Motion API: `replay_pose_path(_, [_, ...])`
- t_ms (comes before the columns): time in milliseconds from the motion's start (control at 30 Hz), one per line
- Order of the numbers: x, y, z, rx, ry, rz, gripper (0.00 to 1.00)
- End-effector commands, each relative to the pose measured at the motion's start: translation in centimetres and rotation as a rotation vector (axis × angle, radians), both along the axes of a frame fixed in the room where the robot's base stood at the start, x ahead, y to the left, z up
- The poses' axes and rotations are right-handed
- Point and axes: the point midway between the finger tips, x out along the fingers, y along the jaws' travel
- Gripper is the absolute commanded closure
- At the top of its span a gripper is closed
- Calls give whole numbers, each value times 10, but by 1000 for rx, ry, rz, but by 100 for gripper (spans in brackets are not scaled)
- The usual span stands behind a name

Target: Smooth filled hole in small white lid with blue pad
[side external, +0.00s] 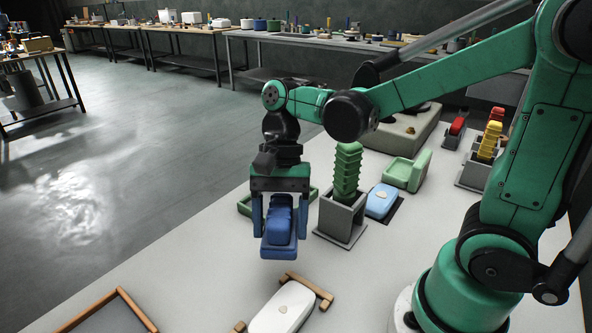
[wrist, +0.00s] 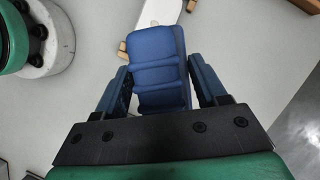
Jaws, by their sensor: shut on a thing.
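My gripper (side external: 279,222) is shut on a blue pad (side external: 279,238), a ridged blue block held between the two fingers. In the side external view the pad hangs above the pale table, behind and a little left of the small white lid (side external: 284,308). The lid lies between wooden brackets and has a beige patch (side external: 283,309) on its top. In the wrist view the blue pad (wrist: 157,68) fills the space between the fingers, and part of the white lid (wrist: 160,12) shows beyond it.
Wooden brackets (side external: 308,287) hold the lid's ends. A wooden-edged tray (side external: 108,312) lies front left. The table between tray and lid is clear.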

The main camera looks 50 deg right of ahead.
Motion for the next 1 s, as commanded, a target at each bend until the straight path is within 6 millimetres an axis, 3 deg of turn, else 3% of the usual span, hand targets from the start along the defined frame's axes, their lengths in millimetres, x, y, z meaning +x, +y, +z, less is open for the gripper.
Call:
replay_pose_path(300, [70, -34, 45, -1, 4, 655, 77])
replay_pose_path(567, [93, -50, 64, -1, 2, 949, 77])
replay_pose_path(667, [95, -47, 66, 0, 1, 920, 77])
replay_pose_path(767, [98, -38, 67, 1, 0, 782, 77])
replay_pose_path(1000, [109, 0, 74, 0, -3, 204, 77])
